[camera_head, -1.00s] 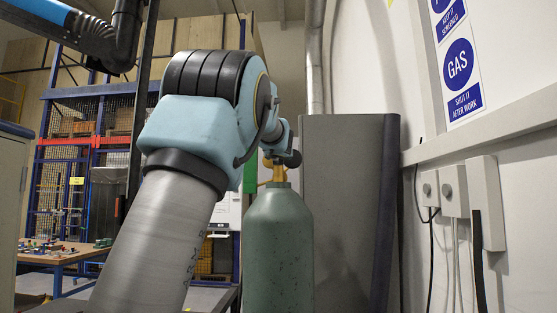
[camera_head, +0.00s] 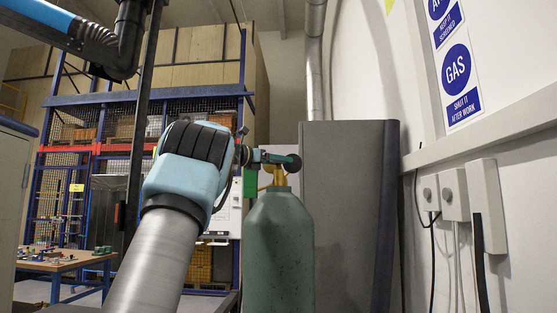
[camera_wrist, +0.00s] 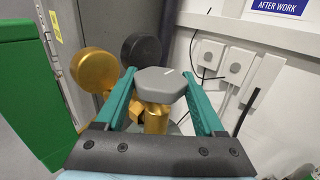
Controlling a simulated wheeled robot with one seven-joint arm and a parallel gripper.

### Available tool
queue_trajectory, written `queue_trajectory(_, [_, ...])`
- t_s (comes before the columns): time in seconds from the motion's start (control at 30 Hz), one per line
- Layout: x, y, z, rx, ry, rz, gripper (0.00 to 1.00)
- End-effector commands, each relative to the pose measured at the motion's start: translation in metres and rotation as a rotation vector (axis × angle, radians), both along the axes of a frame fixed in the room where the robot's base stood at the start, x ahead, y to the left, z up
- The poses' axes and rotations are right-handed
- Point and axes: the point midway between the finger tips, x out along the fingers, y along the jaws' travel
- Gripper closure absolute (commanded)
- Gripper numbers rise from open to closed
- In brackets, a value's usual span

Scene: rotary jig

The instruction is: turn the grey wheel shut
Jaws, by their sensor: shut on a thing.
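The grey wheel (camera_wrist: 158,85) sits on top of the brass valve (camera_wrist: 156,118) in the wrist view, with a short pale mark on its upper face. My gripper (camera_wrist: 160,78) has its two green fingers on either side of the wheel, shut on it. In the head view, my gripper (camera_head: 278,160) is at the brass valve (camera_head: 279,176) on top of the green gas cylinder (camera_head: 279,245), which stands upright. The wheel is hard to make out there.
A round brass part (camera_wrist: 94,69) and a round black part (camera_wrist: 141,50) are close beyond the wheel. A green panel (camera_wrist: 30,85) is at the left. A tall grey cabinet (camera_head: 345,215) stands behind the cylinder, and wall boxes (camera_head: 453,190) with cables are at the right.

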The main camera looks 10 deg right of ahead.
Motion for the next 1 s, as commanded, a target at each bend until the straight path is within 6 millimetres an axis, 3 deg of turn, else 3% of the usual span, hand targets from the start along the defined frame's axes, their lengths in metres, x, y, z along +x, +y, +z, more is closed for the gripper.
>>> queue_trajectory(0.5, [0.0014,-0.0014,0.0091,-0.003,-0.002,-0.407,0.85])
queue_trajectory(1.0, [-0.0003,-0.0014,0.0049,-0.006,-0.004,-0.544,0.85])
